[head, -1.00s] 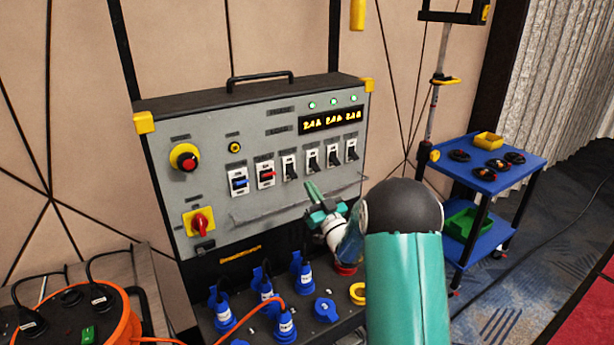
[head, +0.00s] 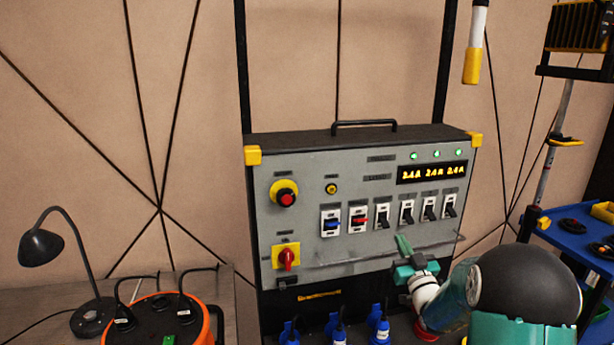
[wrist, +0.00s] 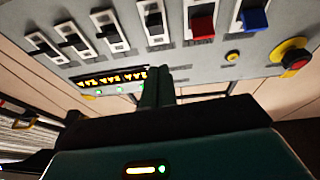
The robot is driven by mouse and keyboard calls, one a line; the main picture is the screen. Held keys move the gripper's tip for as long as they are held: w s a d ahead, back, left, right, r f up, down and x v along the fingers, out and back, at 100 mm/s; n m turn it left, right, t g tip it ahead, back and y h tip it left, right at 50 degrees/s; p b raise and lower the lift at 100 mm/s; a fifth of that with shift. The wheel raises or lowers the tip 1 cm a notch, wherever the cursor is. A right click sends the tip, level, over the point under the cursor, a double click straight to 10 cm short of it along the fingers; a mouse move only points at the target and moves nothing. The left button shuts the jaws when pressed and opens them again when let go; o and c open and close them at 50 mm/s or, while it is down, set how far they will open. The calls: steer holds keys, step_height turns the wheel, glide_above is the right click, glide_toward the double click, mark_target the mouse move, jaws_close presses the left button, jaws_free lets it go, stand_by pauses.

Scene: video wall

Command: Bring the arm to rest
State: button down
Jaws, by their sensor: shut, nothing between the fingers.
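My gripper (head: 405,245) is in front of the lower right part of the grey power panel (head: 300,215), below its row of switches. Its green fingers are together with nothing between them. In the wrist view my gripper (wrist: 158,75) points at the panel (wrist: 215,60), with the switches and the lit display beyond. I cannot tell whether the fingertips touch the panel. My arm reaches in from the lower right of the head view, bent at a dark round joint.
Blue plugs (head: 380,325) stand below the panel. An orange cable reel (head: 155,325) and a black lamp (head: 42,245) are at the left. A blue cart (head: 575,240) with small parts stands at the right. A yellow-ended rod (head: 473,65) hangs above.

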steer(key=s+a+r+m+g+h, duration=0.1)
steer(key=s+a+r+g+h, duration=0.1)
steer(key=s+a+r+g, duration=0.3)
steer(key=s+a+r+m+g+h, duration=0.1)
steer(key=s+r+g+h, duration=0.15)
steer(key=s, duration=0.35)
steer(key=s+a+f+g, duration=0.1)
steer(key=s+a+g, duration=0.1)
steer(key=s, duration=0.7)
steer(key=s+a+f+g+y, duration=0.1)
steer(key=s+a+g, duration=0.2)
steer(key=s, duration=0.7)
steer(key=s+a+f+g, duration=0.1)
steer(key=s+a+g, duration=0.1)
steer(key=s, duration=0.7)
steer(key=shift+s+a+f+g, duration=0.2)
steer(key=shift+s+f+g, duration=0.05)
steer(key=shift+g, duration=0.4)
steer(key=shift+w+r+y, duration=0.1)
steer(key=shift+y, duration=0.15)
